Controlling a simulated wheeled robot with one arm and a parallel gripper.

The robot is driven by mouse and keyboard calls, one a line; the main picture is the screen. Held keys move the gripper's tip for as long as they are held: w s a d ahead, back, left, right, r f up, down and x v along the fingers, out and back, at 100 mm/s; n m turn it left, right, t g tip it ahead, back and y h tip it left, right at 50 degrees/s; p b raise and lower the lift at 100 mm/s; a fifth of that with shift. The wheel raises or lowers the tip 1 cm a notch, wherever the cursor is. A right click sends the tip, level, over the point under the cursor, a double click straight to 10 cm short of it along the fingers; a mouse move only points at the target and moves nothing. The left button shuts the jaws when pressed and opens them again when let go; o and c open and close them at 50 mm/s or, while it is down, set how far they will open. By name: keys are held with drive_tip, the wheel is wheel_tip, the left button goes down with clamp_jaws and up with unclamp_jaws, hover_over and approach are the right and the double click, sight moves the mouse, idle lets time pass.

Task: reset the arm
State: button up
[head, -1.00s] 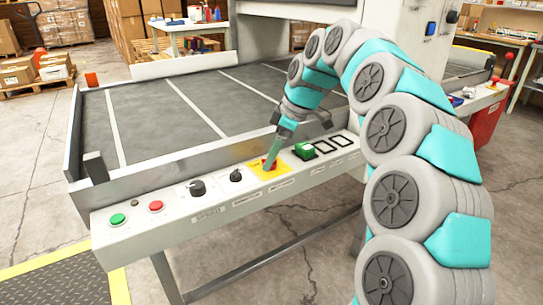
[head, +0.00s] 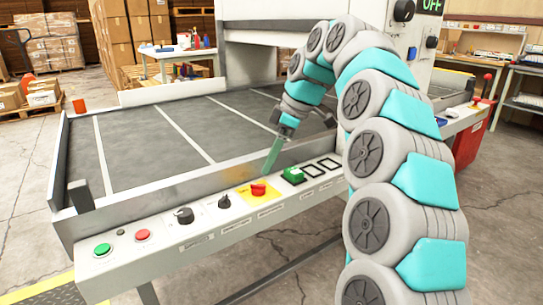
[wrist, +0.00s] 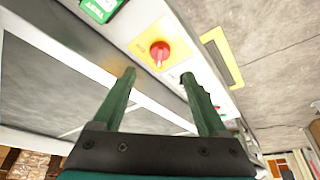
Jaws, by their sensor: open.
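My gripper (head: 272,155) is above the machine's control panel, a little behind and above the red switch (head: 258,189) on its yellow plate. In the wrist view my gripper (wrist: 163,80) shows two green fingers spread apart with nothing between them. The red switch (wrist: 159,52) lies beyond the fingertips there, clear of both. My arm curves up from the lower right of the head view and bends down to the panel.
The control panel (head: 215,232) carries a green button (head: 102,249), a red button (head: 142,236), black knobs and a green rocker switch (head: 293,175). Behind it lies a wide grey conveyor bed (head: 150,140). Stacked boxes (head: 130,40) stand at the back.

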drive_tip(key=s+d+f+m+g+h, duration=0.1)
drive_tip(key=s+d+f+m, duration=0.3)
drive_tip(key=s, duration=0.9)
drive_tip(key=s+d+f+m+h, duration=0.2)
drive_tip(key=s+d+f+m, duration=0.3)
drive_tip(key=s+f, duration=0.4)
drive_tip(key=s+d+f+m+g+h, duration=0.1)
drive_tip(key=s+d+f+m, duration=0.4)
drive_tip(key=s, duration=1.3)
drive_tip(key=shift+s+f+m+g, duration=0.3)
drive_tip(key=shift+f+m, duration=0.65)
drive_tip(key=shift+m, duration=0.05)
